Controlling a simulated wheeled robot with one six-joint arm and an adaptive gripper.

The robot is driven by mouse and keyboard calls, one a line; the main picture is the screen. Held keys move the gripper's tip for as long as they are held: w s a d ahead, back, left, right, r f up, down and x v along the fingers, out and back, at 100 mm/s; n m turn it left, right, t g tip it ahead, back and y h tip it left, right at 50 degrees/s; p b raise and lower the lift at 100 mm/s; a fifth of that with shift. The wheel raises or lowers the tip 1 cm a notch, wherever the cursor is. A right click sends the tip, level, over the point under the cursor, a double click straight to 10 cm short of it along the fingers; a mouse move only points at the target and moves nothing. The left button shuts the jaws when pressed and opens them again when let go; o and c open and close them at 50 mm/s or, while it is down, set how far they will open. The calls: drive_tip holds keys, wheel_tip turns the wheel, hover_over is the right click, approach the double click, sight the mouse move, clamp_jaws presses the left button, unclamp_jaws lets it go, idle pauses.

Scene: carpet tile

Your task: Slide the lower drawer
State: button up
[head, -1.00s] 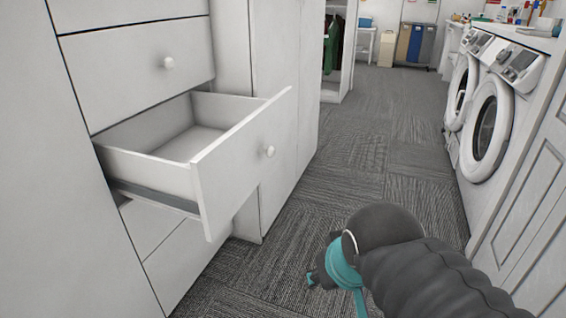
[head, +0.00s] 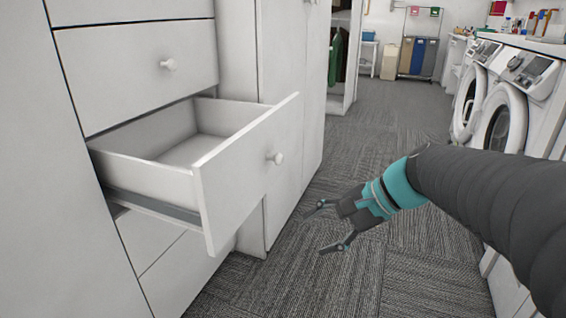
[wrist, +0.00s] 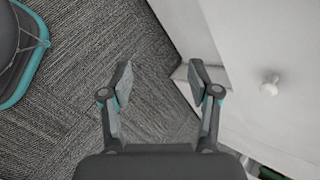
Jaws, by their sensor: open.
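A white drawer (head: 240,183) with a round white knob (head: 276,158) stands pulled out from the white cabinet at the left in the head view. It looks empty inside. Another drawer front (head: 150,243) lies below it, partly hidden by the open drawer. My gripper (head: 333,228) is open and empty, to the right of the open drawer and lower than its knob, with its fingers pointing left. In the wrist view my gripper (wrist: 160,88) has its fingers spread, with carpet between them. A white front with a white knob (wrist: 269,86) shows to the right of the fingers, apart from them.
A closed drawer (head: 140,68) is above the open one. Tall white cabinet doors (head: 290,110) stand behind it. Washing machines (head: 500,115) line the right side. Bins (head: 417,57) stand far back. The carpet (head: 385,115) between is clear.

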drive_tip(key=w+m+t+y+b, duration=0.15)
drive_tip(key=w+m+y, duration=0.35)
drive_tip(key=w, duration=0.6)
drive_tip(key=m+t+y+b, duration=0.2)
drive_tip(key=m+y, duration=0.1)
drive_tip(key=m, duration=0.1)
approach(282, 159)
drive_tip(key=x, duration=1.1)
drive_tip(key=shift+w, duration=0.15)
clamp_jaws()
